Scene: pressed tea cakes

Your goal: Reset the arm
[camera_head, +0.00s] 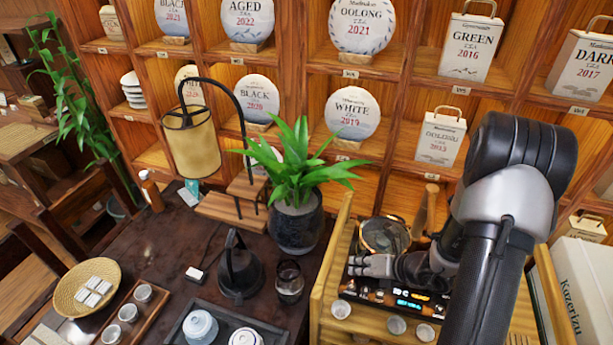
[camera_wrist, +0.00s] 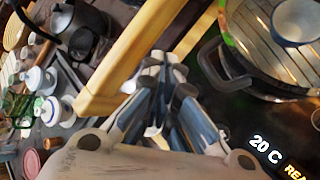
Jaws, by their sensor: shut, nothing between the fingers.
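My gripper (camera_head: 368,265) is at the lower right of the head view, at the end of my dark grey and silver arm. It hangs over the wooden tea cart, above a black appliance (camera_head: 402,296) with a lit display. It is just in front of a glass-lidded round pot (camera_head: 384,235). In the wrist view the fingers of my gripper (camera_wrist: 158,62) are together with nothing between them. A wooden rail (camera_wrist: 125,62) passes close to the fingertips there. The pot's dark handle (camera_wrist: 213,66) is to their right. My arm hides part of the cart.
The cart's wooden side (camera_head: 330,262) rises left of my gripper. Small cups (camera_head: 397,325) stand in front. The dark table holds a potted plant (camera_head: 297,222), a black kettle (camera_head: 240,265) and a glass (camera_head: 289,280). Shelves with labelled tea cakes (camera_head: 352,113) stand behind. A white box (camera_head: 585,290) is at right.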

